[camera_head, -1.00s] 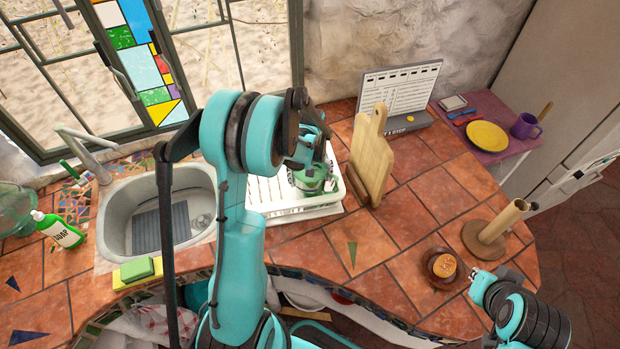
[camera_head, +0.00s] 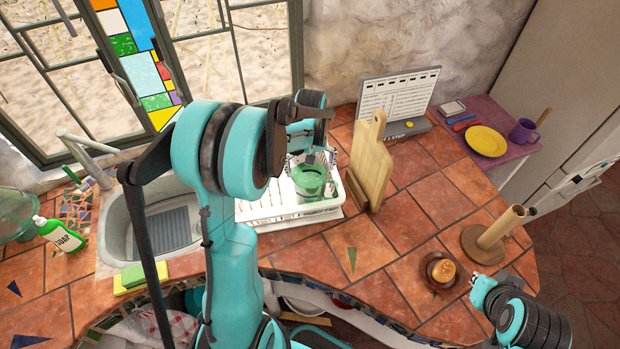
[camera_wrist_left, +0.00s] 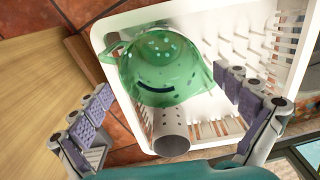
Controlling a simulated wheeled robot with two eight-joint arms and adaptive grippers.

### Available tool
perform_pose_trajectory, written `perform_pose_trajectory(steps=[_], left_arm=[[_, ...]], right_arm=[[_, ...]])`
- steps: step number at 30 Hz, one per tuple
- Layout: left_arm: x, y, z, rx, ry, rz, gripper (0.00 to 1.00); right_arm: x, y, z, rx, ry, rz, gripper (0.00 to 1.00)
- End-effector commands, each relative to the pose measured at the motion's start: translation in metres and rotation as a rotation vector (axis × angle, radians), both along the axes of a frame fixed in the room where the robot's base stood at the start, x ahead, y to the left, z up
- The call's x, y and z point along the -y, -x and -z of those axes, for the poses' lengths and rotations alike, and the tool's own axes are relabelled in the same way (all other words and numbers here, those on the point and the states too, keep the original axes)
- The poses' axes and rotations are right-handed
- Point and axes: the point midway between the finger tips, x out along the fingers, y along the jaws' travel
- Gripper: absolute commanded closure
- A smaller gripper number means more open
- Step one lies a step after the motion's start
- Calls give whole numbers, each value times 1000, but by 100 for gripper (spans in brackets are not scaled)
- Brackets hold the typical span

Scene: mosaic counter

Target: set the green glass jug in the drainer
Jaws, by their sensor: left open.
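The green glass jug (camera_head: 310,182) stands in the white drainer (camera_head: 262,212), at its right end near the cutting board. The jug also shows in the left wrist view (camera_wrist_left: 160,72), with its handle side to the left and the drainer's white rim (camera_wrist_left: 235,18) around it. My left gripper (camera_head: 314,155) is just above the jug. Its padded fingers are spread wide, one to each side of the jug in the wrist view, with gaps between. My right gripper (camera_head: 480,288) is at the lower right, far from the jug; its jaws are too small to read.
A wooden cutting board (camera_head: 370,165) stands right beside the drainer. The sink (camera_head: 118,232) lies to the left. A paper roll holder (camera_head: 495,232) and a small bowl with a bun (camera_head: 440,268) stand on the right. The tiles between are mostly clear.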

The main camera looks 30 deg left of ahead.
Motion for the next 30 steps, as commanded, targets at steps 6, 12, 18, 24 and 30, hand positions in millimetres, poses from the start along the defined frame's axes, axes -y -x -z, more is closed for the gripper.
perform_pose_trajectory(steps=[6, 12, 18, 24, 30], left_arm=[[0, 0, -34, 0, 0, 0, 0], [10, 8, -55, 29, -7, 37, 0], [49, 45, -98, 172, -49, 213, 0], [90, 97, -125, 349, -113, 428, 0], [117, 141, -126, 501, -178, 606, 0]], right_arm=[[0, 0, -4, 0, 0, 0, 100], [0, 0, -4, 0, 0, 0, 100], [0, 0, -4, 0, 0, 0, 100], [0, 0, -4, 0, 0, 0, 100], [0, 0, -4, 0, 0, 0, 100]])
